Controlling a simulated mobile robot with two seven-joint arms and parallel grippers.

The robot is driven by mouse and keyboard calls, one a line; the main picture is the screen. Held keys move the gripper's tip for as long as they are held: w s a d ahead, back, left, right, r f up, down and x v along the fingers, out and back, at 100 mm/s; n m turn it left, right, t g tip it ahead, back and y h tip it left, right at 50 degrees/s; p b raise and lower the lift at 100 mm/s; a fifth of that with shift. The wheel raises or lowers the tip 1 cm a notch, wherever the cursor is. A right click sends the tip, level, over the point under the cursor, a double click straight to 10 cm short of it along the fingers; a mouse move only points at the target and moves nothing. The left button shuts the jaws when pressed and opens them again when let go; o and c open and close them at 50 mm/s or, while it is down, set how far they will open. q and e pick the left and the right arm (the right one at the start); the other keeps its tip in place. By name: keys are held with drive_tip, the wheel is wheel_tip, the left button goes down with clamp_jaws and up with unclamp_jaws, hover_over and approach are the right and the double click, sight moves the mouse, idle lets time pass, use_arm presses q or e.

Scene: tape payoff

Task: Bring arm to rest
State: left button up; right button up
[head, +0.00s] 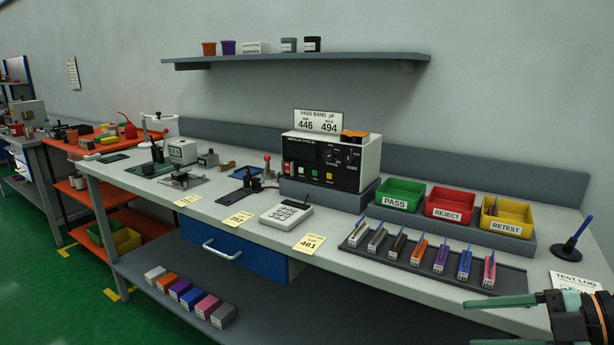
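My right gripper (482,322) comes in at the lower right corner, with its teal fingers pointing left. The two fingers are apart, with nothing seen between them. It is in front of the bench's front edge at the right end, close to the TEST LOG sheet (566,277). Most of my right arm is cut off by the picture edge. My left arm and gripper are not in view.
A blue drawer (250,258) hangs below.

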drive_tip(key=s+d+f+m+t+h, duration=0.1)
drive_tip(key=d+f+m+t+h, duration=0.2)
drive_tip(key=f+m, duration=0.65)
drive_tip(key=s+d+f+m+t+h, duration=0.15)
drive_tip(key=f+m+t+h, duration=0.35)
drive_tip(key=f, duration=0.7)
drive_tip(key=s+a+f+m+g, duration=0.35)
drive_tip(key=s+a+f, duration=0.25)
drive_tip(key=a, duration=0.3)
drive_tip(key=s+a+f+m+g, duration=0.2)
drive_tip(key=s+a+f+m, duration=0.2)
drive_tip(key=s+a+f, duration=0.3)
use_arm(q)
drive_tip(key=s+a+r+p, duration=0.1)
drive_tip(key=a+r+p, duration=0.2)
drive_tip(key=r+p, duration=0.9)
drive_tip(key=p, duration=0.4)
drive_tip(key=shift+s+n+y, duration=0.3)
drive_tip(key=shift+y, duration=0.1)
use_arm(e)
wheel_tip(320, 180, up, 12)
drive_tip(key=d+h, duration=0.1)
drive_tip(key=d, duration=0.1)
